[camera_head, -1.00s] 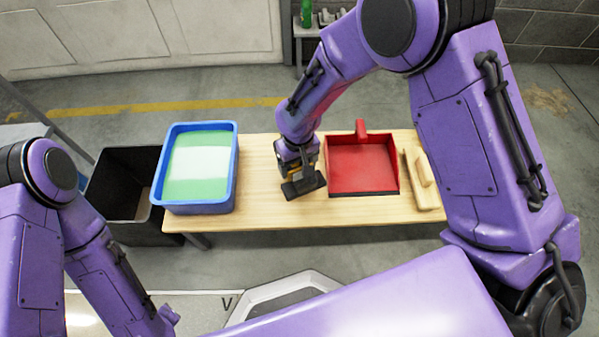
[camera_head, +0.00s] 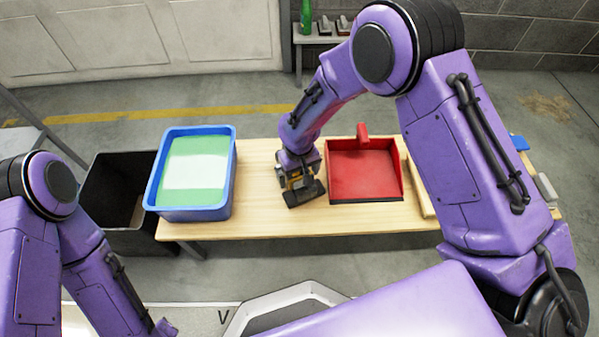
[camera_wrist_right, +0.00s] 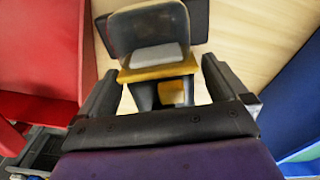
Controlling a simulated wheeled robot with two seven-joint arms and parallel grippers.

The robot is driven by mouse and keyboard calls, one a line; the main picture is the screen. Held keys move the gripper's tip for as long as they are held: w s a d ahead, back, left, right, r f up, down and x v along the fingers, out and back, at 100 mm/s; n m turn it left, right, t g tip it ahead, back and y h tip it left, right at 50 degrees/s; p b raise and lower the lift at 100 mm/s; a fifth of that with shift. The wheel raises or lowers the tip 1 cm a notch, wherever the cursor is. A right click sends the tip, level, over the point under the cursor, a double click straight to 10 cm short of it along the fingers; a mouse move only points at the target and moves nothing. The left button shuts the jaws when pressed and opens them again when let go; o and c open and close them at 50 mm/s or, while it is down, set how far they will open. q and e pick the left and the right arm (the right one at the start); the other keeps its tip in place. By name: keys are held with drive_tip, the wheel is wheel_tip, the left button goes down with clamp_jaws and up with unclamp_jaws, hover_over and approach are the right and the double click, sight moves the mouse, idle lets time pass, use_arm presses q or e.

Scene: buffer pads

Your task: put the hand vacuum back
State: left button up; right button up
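The hand vacuum (camera_head: 304,193), dark grey with a yellow band, rests on the wooden table between the blue tray and the red dustpan. In the right wrist view the hand vacuum (camera_wrist_right: 148,32) lies straight ahead, its dark front piece across the top. My right gripper (camera_head: 299,176) is low over the vacuum. In the wrist view the right gripper (camera_wrist_right: 163,80) has its fingers on either side of the narrower dark and yellow part, with light gaps beside it, so it looks open. My left arm is at the lower left; its gripper's fingers cannot be made out.
A blue tray (camera_head: 151,196) with a green and white pad stands on the table's left end. A red dustpan (camera_head: 363,175) lies close right of the vacuum. A black bin (camera_head: 104,193) stands left of the table. The table front (camera_head: 300,226) is bare.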

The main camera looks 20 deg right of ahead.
drive_tip(key=r+p, duration=0.5)
drive_tip(key=r, duration=0.7)
drive_tip(key=shift+s+r, duration=0.2)
